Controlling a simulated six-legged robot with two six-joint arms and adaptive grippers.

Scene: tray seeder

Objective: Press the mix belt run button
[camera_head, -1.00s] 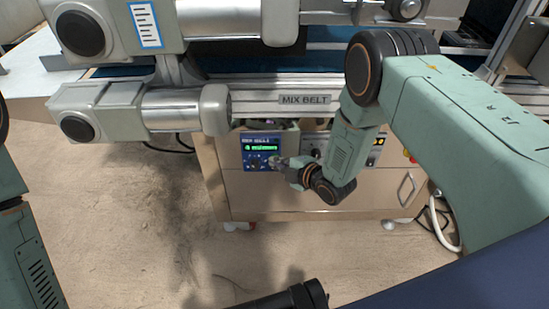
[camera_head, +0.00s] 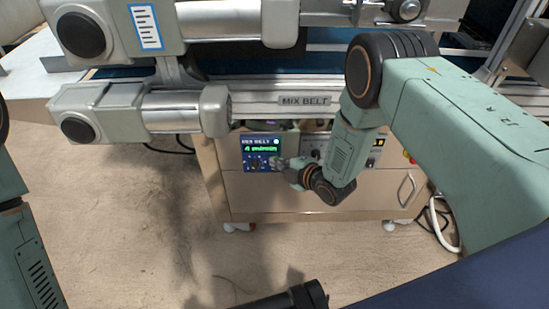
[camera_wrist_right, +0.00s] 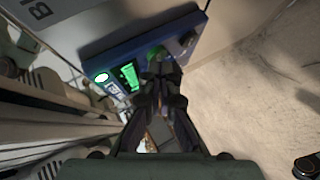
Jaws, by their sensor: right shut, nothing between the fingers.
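The mix belt control panel (camera_head: 248,167) is a small blue box with a green lit display (camera_head: 262,149), below the MIX BELT label (camera_head: 304,100). A round lamp (camera_head: 276,141) at its top right is lit; it shows white with a green rim in the right wrist view (camera_wrist_right: 101,77). My right gripper (camera_head: 279,164) is shut and empty at the panel's lower right. In the right wrist view its fingertips (camera_wrist_right: 160,62) are at a green button (camera_wrist_right: 154,51), partly covering it; I cannot tell whether they touch. My left gripper is not in view.
The conveyor's grey rollers and motor housings (camera_head: 100,112) run above the panel. A beige cabinet (camera_head: 290,195) with a handle stands behind and below it. Yellow and red controls (camera_head: 406,156) sit to the right.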

